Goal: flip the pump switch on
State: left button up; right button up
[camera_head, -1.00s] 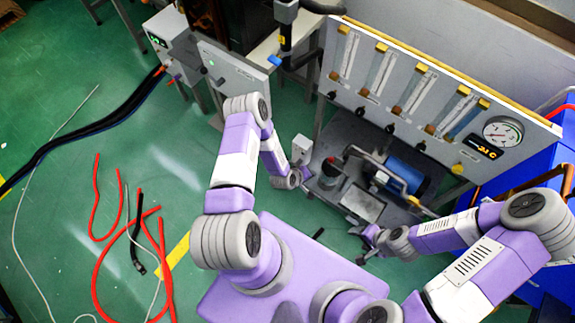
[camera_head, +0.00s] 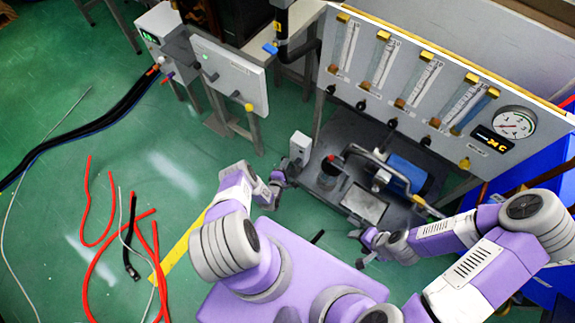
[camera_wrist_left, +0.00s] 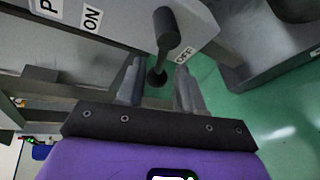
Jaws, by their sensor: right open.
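A small pale switch box (camera_head: 300,147) stands beside the pump bench in the head view. In the left wrist view its grey face (camera_wrist_left: 125,22) carries an ON label (camera_wrist_left: 92,18) and an OFF label (camera_wrist_left: 183,55). A dark lever with a round end (camera_wrist_left: 158,78) sticks out near OFF. My left gripper (camera_head: 277,183) is just below the box. Its fingers (camera_wrist_left: 157,92) are apart, with the lever's round end between them; I cannot tell whether they touch it. My right gripper (camera_head: 361,246) is open and empty, low in front of the bench.
The pump bench (camera_head: 368,205) with a blue motor (camera_head: 405,173) is right of the switch box. A flowmeter panel (camera_head: 400,110) rises behind it. A white cabinet (camera_head: 228,72) stands at upper left. Red hoses (camera_head: 98,258) lie on the open green floor.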

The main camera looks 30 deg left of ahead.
pick_arm(q)
jog(key=shift+b+x, duration=0.3)
jog(key=shift+x, duration=0.8)
jog(key=shift+c, duration=0.2)
grip_shut()
